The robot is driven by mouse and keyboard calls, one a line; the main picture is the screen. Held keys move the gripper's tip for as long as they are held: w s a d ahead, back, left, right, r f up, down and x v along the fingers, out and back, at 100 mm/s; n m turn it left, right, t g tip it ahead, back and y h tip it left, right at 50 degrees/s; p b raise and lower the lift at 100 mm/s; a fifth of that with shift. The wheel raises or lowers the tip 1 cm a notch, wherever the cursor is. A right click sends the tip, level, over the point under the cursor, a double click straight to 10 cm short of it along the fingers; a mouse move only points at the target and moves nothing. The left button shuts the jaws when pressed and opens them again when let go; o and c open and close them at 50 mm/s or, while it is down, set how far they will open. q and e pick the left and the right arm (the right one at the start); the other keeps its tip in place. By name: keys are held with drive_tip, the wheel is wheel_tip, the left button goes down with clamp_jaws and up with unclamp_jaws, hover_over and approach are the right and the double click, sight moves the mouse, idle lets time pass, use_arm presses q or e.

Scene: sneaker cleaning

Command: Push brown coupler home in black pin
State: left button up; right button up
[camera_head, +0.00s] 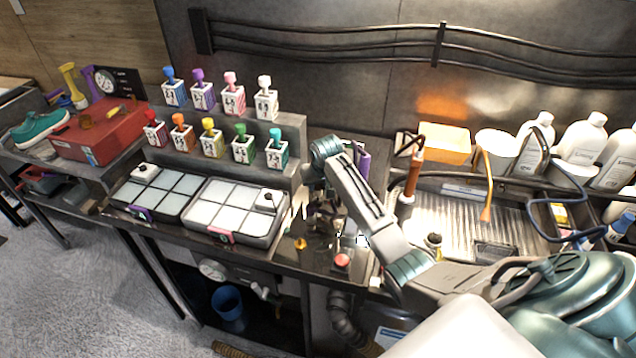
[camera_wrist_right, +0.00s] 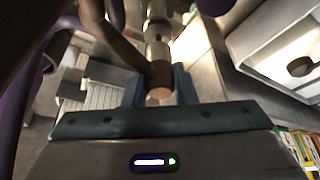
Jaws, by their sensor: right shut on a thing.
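My right gripper (camera_head: 330,218) reaches down over the dark counter between the trays and the sink, partly hidden by my own arm. In the right wrist view, its two blue-grey fingers (camera_wrist_right: 160,90) are closed on a brown piece (camera_wrist_right: 158,73), which appears to be the brown coupler. A pale metal cylinder (camera_wrist_right: 158,45) lies in line with the brown piece, and I cannot tell whether they touch. The black pin is not clearly told apart in either view. My left gripper is not in view.
White compartment trays (camera_head: 232,207) stand to the left. A ribbed metal sink (camera_head: 465,218) is on the right, with white bottles (camera_head: 583,140) behind it.

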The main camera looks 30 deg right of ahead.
drive_tip(key=shift+f+b, duration=0.3)
drive_tip(key=shift+f, duration=1)
drive_tip(key=o, duration=1)
drive_tip(key=b+v, duration=0.3)
drive_tip(key=v, duration=0.8)
drive_tip(key=shift+b, duration=0.3)
drive_tip(key=shift+f, duration=0.1)
